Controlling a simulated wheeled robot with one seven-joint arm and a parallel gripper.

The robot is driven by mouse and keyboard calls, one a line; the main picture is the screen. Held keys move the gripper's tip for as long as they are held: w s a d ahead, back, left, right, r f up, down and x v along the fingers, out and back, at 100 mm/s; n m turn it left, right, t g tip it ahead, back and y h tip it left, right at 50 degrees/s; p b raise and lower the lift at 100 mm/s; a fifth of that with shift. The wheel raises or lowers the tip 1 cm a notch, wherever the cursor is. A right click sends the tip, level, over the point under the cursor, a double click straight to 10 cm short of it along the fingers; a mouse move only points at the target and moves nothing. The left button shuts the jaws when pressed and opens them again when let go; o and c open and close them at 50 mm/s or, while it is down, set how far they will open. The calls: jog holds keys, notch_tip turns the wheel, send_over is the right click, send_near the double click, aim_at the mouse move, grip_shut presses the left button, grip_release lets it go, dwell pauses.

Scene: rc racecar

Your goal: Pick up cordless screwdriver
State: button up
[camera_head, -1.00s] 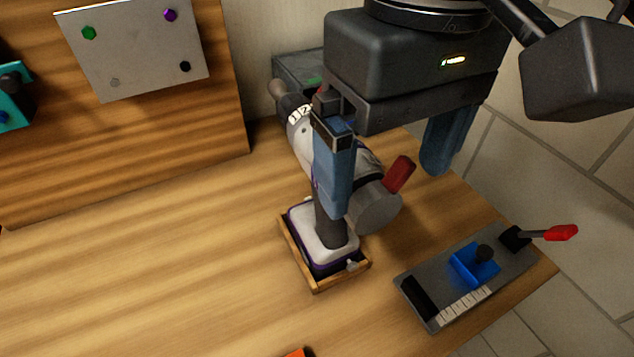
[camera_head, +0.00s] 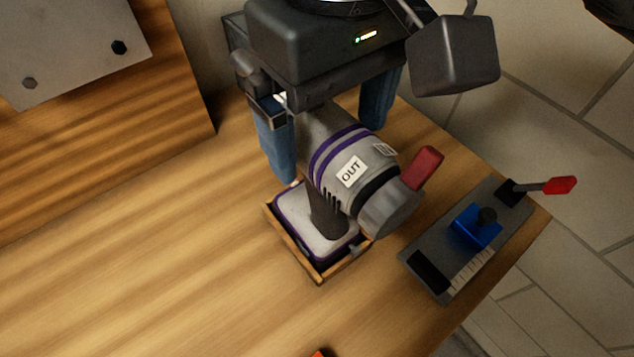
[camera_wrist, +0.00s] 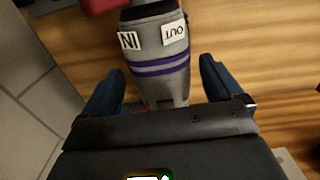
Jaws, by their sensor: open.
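The cordless screwdriver (camera_head: 347,170) stands upright on its base in a shallow wooden holder (camera_head: 293,252). Its grey body has purple bands, an "OUT" label and a red lever (camera_head: 425,167) at one end. My gripper (camera_head: 330,140) is open, with one blue finger on each side of the screwdriver's barrel near its rear. In the wrist view, the screwdriver's barrel (camera_wrist: 160,70) runs between the two open fingers (camera_wrist: 157,85), with gaps on both sides. My gripper hides the barrel's rear end in the head view.
A grey panel with a blue slider block (camera_head: 475,226) and a red-handled switch (camera_head: 545,186) lies at the right table edge. A metal plate with bolts (camera_head: 70,45) is at upper left. The wooden table (camera_head: 130,270) is clear on the left.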

jog(key=f, duration=0.4)
jog(key=shift+s+f, duration=0.1)
jog(key=shift+s, duration=0.15)
jog(key=c, duration=1.5)
